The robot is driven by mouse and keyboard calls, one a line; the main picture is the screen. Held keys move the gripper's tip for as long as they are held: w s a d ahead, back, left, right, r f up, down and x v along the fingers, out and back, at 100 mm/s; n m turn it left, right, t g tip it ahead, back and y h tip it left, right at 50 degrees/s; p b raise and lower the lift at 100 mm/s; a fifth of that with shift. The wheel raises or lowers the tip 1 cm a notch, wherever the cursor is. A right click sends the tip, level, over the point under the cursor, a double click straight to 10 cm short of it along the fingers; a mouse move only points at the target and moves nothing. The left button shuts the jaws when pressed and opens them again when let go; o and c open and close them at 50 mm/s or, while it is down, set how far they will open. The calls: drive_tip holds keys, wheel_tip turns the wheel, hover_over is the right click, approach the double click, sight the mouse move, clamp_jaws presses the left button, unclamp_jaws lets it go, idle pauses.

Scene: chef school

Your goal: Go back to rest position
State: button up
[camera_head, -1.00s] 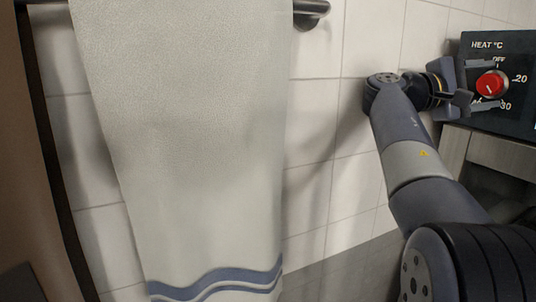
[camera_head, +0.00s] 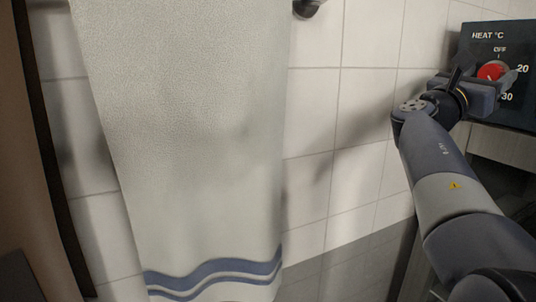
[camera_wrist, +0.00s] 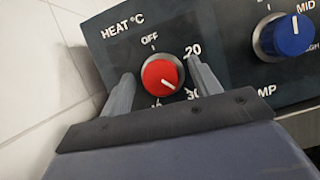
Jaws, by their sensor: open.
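My gripper (camera_head: 484,83) is at the right of the head view, in front of a dark control panel (camera_head: 480,41) marked HEAT °C. A red knob (camera_head: 492,71) on the panel is partly covered by my gripper there. In the wrist view the red knob (camera_wrist: 162,77) shows between the two finger tips of my gripper (camera_wrist: 163,87), one at each side. The fingers are apart and do not visibly grip the knob.
A blue knob (camera_wrist: 286,36) with a MID mark sits right of the red knob. A white towel with blue stripes (camera_head: 190,130) hangs at the left before a tiled wall (camera_head: 365,100). A brown upright surface (camera_head: 30,190) stands at the far left.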

drive_tip(key=shift+n+t+y+p, duration=0.35)
drive_tip(key=shift+n+t, duration=0.35)
drive_tip(key=shift+n, duration=0.9)
